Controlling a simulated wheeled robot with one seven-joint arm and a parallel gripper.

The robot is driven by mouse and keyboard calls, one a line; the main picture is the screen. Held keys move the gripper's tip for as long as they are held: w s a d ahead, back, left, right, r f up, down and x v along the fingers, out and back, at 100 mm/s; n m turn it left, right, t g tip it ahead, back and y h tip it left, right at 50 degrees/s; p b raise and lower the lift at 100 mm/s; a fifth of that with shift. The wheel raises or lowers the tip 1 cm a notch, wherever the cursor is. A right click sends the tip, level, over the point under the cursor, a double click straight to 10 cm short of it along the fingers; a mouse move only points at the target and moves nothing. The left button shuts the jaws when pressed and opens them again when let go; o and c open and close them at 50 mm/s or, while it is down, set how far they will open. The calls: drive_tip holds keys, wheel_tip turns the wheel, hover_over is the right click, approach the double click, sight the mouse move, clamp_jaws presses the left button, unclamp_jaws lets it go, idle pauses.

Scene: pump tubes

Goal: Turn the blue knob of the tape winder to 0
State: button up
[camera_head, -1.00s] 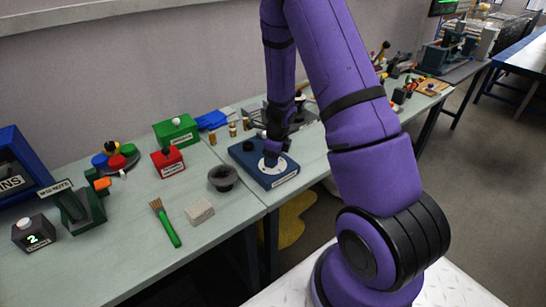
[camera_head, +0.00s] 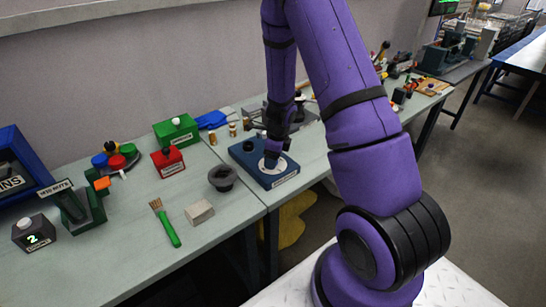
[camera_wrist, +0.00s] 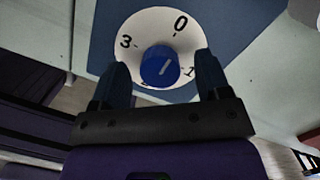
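The tape winder is a blue box (camera_head: 249,155) with a round white dial (camera_head: 282,168) on top. In the wrist view the dial (camera_wrist: 132,24) shows the numbers 3, 0 and 1 around the blue knob (camera_wrist: 157,66). The white line on the knob points up and right, between 0 and 1. My gripper (camera_wrist: 162,62) is open, with one dark finger on each side of the knob and a visible gap on both sides. In the head view my gripper (camera_head: 271,158) is over the dial and hides the knob.
A black bowl-like part (camera_head: 222,178) stands left of the box. A beige block (camera_head: 199,212) and a green-handled brush (camera_head: 167,225) lie nearer the front. A red box (camera_head: 168,162) and a green box (camera_head: 177,132) stand behind on the left.

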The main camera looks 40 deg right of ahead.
drive_tip(key=shift+r, duration=0.1)
drive_tip(key=s+a+r+n, duration=0.1)
drive_tip(key=a+r+n, duration=0.1)
drive_tip(key=r, duration=0.5)
drive_tip(key=s+a+r+n+t+y, duration=0.1)
drive_tip(key=s+a+r+n, duration=0.15)
drive_tip(key=r, duration=0.55)
drive_tip(key=s+a+r+n, duration=0.1)
drive_tip(key=r+n, duration=0.2)
drive_tip(key=r, duration=0.4)
drive_tip(key=s+a+r+n+t+h, duration=0.1)
drive_tip(key=s+a+r+n, duration=0.3)
drive_tip(key=s+r+n, duration=0.4)
drive_tip(key=s+a+r+n+t+h, duration=0.1)
drive_tip(key=s+a+r+n, duration=0.2)
drive_tip(key=s+r+n, duration=0.6)
drive_tip(key=shift+s+a+n+t, duration=0.4)
drive_tip(key=shift+s+n, duration=1.35)
drive_tip(key=shift+s, duration=0.75)
